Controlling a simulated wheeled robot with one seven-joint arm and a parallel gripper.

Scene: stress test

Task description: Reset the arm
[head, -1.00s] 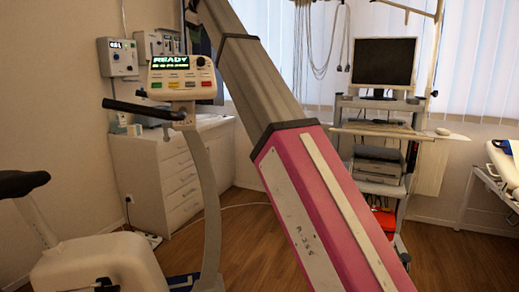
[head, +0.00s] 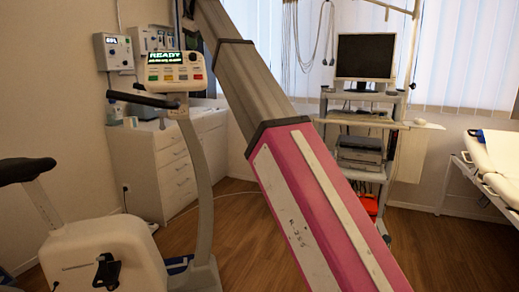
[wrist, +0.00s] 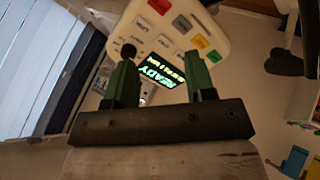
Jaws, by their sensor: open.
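My gripper (wrist: 159,62) shows in the wrist view with its two green fingers apart and nothing between them that it holds. The exercise bike's console (wrist: 168,30) with its lit READY display lies beyond the fingers, turned in that view. I cannot tell how far it is from the fingertips. In the head view my pink and grey arm (head: 290,160) slants from the lower right to the top left. The gripper itself does not show clearly there.
The exercise bike (head: 110,245) stands at left, its console (head: 175,72) beside my arm. White drawers (head: 150,165) stand behind it. A cart (head: 350,185) with a monitor (head: 366,57) stands right of the arm. A bed (head: 490,165) is at far right. Open floor (head: 440,250) lies at lower right.

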